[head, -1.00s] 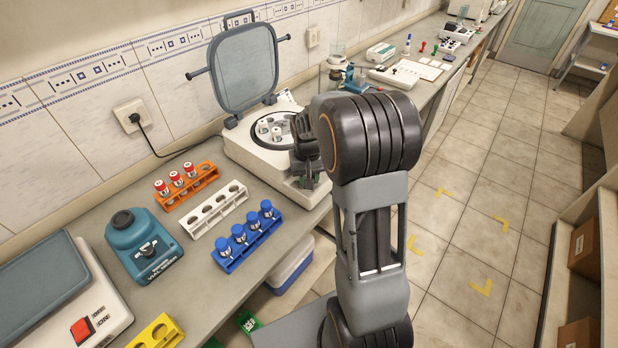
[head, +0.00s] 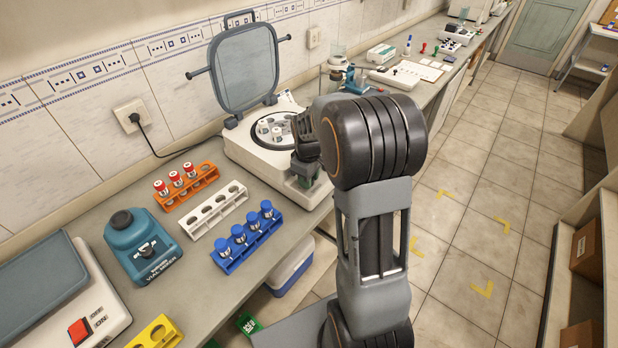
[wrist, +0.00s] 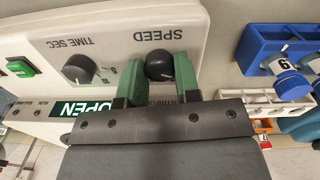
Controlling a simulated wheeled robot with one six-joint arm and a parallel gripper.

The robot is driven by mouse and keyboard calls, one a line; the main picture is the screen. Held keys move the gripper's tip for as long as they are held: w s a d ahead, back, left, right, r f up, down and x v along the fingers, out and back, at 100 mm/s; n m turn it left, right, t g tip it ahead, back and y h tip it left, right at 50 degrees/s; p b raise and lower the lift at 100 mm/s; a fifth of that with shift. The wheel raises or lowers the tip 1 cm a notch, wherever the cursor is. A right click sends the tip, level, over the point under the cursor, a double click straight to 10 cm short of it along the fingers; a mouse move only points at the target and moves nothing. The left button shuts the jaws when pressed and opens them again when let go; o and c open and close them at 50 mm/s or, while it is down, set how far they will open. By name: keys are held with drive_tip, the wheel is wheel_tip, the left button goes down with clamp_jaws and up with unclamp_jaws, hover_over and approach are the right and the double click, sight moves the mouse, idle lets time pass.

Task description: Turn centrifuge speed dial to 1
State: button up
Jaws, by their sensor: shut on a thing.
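The white centrifuge (head: 240,150) stands on the bench with its lid (head: 245,65) raised and its rotor (head: 272,130) showing. In the wrist view its front panel (wrist: 110,20) appears upside down, with the word SPEED over a round black speed dial (wrist: 160,66). My gripper (wrist: 158,72) has its two green fingers on either side of the speed dial and is shut on it. The fingers hide the dial's scale, so its setting cannot be read. In the head view my arm hides most of this panel.
A black TIME SEC dial (wrist: 79,69) and a green button (wrist: 19,67) sit on the same panel. A blue rack (head: 247,243), a white rack (head: 214,211) and an orange rack (head: 188,186) stand close by on the bench.

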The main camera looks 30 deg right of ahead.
drive_tip(key=shift+n, duration=0.4)
drive_tip(key=o, duration=0.9)
drive_tip(key=shift+r, duration=0.1)
drive_tip(key=r, duration=1.3)
drive_tip(key=shift+s+a+r, duration=0.1)
drive_tip(key=shift+a+r, duration=0.1)
drive_tip(key=shift+r, duration=0.15)
drive_tip(key=m+t, duration=0.4)
drive_tip(key=m, duration=0.3)
approach(308, 194)
drive_tip(key=s+a+r, duration=0.1)
drive_tip(key=s+a, duration=0.1)
drive_tip(key=s, duration=0.1)
drive_tip(key=s+a+r, duration=0.1)
drive_tip(key=s+a, duration=0.2)
drive_tip(key=s+a+r, duration=0.1)
drive_tip(key=s+a, duration=0.1)
drive_tip(key=s, duration=0.1)
drive_tip(key=shift+s+a+r, duration=0.15)
drive_tip(key=shift+r, duration=0.15)
